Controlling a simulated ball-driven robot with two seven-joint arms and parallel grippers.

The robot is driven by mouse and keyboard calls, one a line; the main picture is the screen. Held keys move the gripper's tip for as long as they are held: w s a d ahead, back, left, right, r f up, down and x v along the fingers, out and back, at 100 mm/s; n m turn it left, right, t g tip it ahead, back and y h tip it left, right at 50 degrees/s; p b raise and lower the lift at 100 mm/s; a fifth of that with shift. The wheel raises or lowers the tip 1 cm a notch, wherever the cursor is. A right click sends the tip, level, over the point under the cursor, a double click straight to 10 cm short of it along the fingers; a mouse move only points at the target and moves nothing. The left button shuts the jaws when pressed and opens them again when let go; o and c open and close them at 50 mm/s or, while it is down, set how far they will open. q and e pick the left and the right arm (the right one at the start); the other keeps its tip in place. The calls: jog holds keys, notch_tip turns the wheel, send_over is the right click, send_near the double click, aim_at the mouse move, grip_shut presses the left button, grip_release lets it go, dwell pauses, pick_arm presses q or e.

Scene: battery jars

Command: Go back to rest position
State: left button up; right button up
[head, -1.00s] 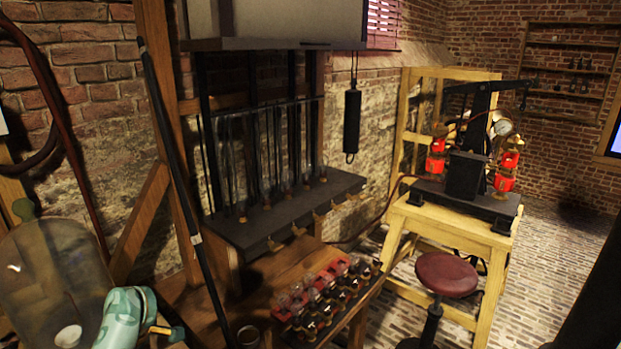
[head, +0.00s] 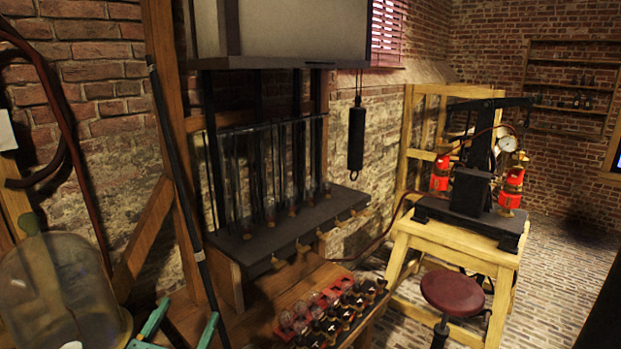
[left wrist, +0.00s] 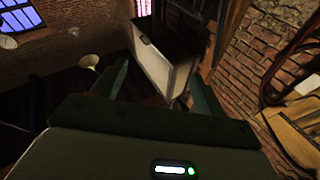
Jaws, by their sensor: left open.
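My left gripper (head: 180,318) is at the bottom edge of the head view, left of centre. Its two teal fingers are apart with nothing between them. In the left wrist view the open fingers (left wrist: 160,72) reach forward, with a pale box-like cabinet showing behind the gap. A glass bell jar (head: 60,290) stands to the gripper's left in the head view. A rack of small glass jars with red and dark parts (head: 330,312) lies to its right, apart from it. My right gripper is not in view.
A dark pole (head: 180,185) leans close behind the left gripper. A dark shelf (head: 285,228) with glass tubes stands beyond. A wooden stand (head: 455,238) carries a black apparatus with red lamps. A round red stool (head: 452,293) stands before it. Brick floor shows at right.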

pick_arm(q)
jog(key=s+d+f+m+g, duration=0.2)
jog(key=s+f+m+g, duration=0.15)
jog(key=f, duration=0.25)
jog(key=s+d+f+m+g, duration=0.2)
jog(key=s+f+g, duration=0.3)
jog(key=f, duration=0.1)
jog(key=s+a+f+n+g+y, duration=0.4)
jog(key=s+a+y, duration=0.4)
jog(key=s+a, duration=0.4)
jog(key=s+d+f+g+h+b, duration=0.15)
jog(key=f+b, duration=0.35)
jog(key=f, duration=1.3)
jog(key=s+d+f+g+h+b, duration=0.1)
jog(key=s+d+f+g+b, duration=0.35)
jog(key=f, duration=1.45)
jog(key=s+f+n+h+b, duration=0.1)
jog(key=s+f+b, duration=0.4)
jog(key=f, duration=0.8)
jog(key=s+a+f+n+g+h+b, duration=0.1)
jog(key=s+f+b, duration=0.5)
jog(key=s+f, duration=0.6)
jog(key=shift+s+f, duration=0.3)
jog(key=shift+f, duration=0.15)
jog(key=shift+a+g, duration=0.1)
jog(key=shift+g, duration=0.15)
jog(key=c, duration=0.7)
jog(key=shift+s, duration=0.15)
jog(key=shift+c, duration=0.5)
